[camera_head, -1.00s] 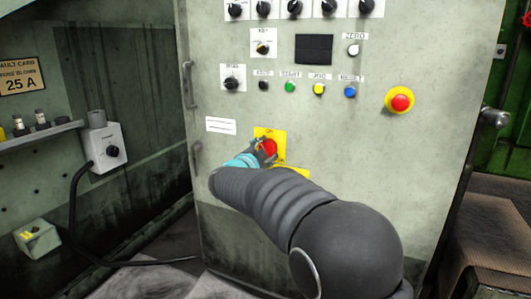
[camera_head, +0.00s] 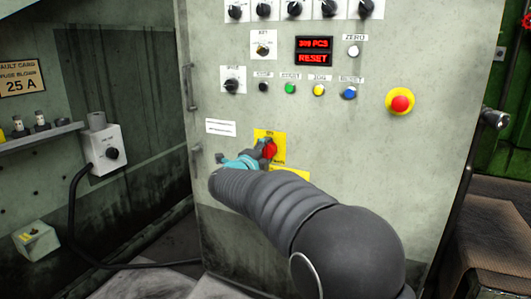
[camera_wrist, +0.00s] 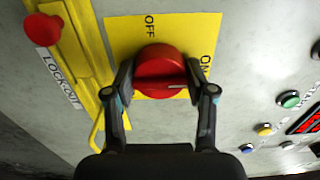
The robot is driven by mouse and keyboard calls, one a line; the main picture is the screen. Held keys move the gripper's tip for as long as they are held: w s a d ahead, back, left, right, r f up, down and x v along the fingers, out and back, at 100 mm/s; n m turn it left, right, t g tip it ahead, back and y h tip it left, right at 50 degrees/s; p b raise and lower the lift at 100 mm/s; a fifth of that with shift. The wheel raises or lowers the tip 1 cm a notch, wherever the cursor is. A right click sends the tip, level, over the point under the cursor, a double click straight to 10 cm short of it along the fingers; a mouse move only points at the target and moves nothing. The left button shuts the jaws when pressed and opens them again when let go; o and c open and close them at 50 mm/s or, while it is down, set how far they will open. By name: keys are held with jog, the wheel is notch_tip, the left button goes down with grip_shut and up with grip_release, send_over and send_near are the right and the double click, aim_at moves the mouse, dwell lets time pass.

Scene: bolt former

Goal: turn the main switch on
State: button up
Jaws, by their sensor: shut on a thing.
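The main switch is a red rotary knob (camera_head: 269,149) on a yellow plate (camera_head: 275,137), low on the grey panel. In the wrist view the knob (camera_wrist: 160,70) fills the space between the fingers. The plate (camera_wrist: 121,40) reads OFF at the top and ON at the right. A white line on the knob points right, toward the ON side. My gripper (camera_wrist: 160,80) is shut on the knob, one finger at each side. In the head view my gripper (camera_head: 261,153) is at the knob and partly covers it. The panel display (camera_head: 313,51) is lit with red text that includes RESET.
A yellow lockout bracket with a red knob (camera_wrist: 42,30) lies beside the switch plate. Buttons (camera_head: 290,88) and dials sit above. A red emergency stop (camera_head: 401,103) is at the right. A door handle (camera_head: 190,86) sticks out at the panel's left edge.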

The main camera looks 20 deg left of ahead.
dwell(0.4)
jog(key=o, duration=1.2)
jog(key=s, duration=0.8)
jog(key=s+a, duration=0.1)
jog(key=s, duration=0.3)
